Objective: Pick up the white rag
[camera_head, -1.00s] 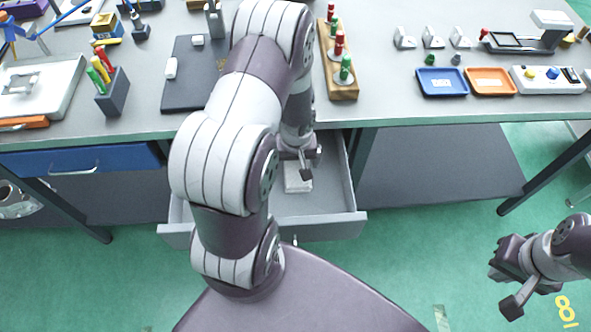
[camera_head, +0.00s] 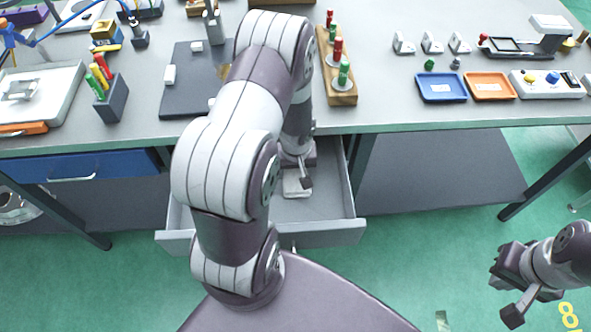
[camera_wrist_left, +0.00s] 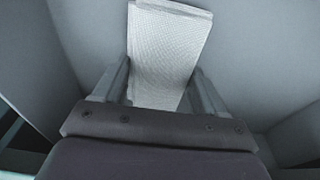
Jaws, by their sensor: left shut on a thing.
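The white rag (camera_wrist_left: 165,50) is a folded, textured cloth lying in the open grey drawer (camera_head: 335,212). In the head view a small part of the rag (camera_head: 292,189) shows under my left gripper (camera_head: 296,178). In the left wrist view the two fingers of my left gripper (camera_wrist_left: 158,88) stand on either side of the rag, shut on it. The rag's near end is hidden by the gripper body. My right gripper (camera_head: 503,291) is off to the right, away from the drawer, above the green floor; its finger opening is unclear.
The bench top (camera_head: 380,110) lies above and behind the drawer. A wooden block with red and green tools (camera_head: 340,85) stands near its edge. The blue tray (camera_head: 441,87) and orange tray (camera_head: 490,86) are further right. Drawer walls surround the left gripper closely.

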